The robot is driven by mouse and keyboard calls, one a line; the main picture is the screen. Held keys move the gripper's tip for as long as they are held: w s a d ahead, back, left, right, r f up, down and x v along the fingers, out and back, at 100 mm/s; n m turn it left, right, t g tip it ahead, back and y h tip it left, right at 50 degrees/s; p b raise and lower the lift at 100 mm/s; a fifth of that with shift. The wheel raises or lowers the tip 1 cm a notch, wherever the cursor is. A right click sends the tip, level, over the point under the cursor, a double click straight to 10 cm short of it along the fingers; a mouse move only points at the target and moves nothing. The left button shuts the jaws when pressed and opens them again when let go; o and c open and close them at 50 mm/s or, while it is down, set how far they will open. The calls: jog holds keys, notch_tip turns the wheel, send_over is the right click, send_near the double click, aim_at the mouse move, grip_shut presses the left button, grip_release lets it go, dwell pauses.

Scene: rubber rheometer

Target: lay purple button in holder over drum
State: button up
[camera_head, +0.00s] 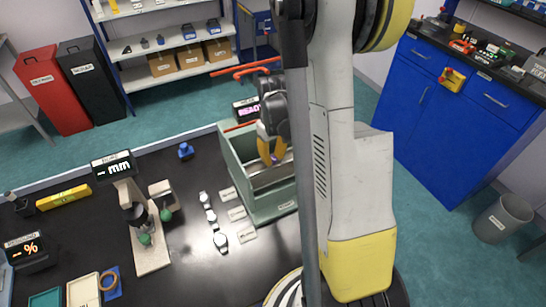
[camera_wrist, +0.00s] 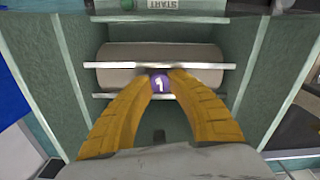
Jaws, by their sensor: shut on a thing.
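In the wrist view my gripper (camera_wrist: 161,85) has its two yellow fingers closed on the purple button (camera_wrist: 160,84), which bears a white "1". The button shows between the fingertips, in front of the pale holder bar (camera_wrist: 112,67) that crosses above the grey drum (camera_wrist: 125,52). I cannot tell whether the button touches the holder. In the head view my gripper (camera_head: 271,160) points down into the open green-grey machine (camera_head: 237,160); the button is too small to make out there. A second pale bar (camera_wrist: 103,96) lies nearer in the wrist view.
The machine's side walls (camera_wrist: 37,50) stand close on both sides of my fingers. Left of the machine are small labelled plates (camera_head: 237,213), several round-headed pieces (camera_head: 211,215) and a thickness gauge (camera_head: 139,215).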

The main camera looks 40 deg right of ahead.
jog(key=shift+s+f+b, duration=0.1)
jog(key=shift+f+b, duration=0.5)
jog(key=shift+f, duration=0.1)
grip_shut()
jog(key=o, duration=1.1)
grip_release()
jog(key=shift+c, duration=0.2)
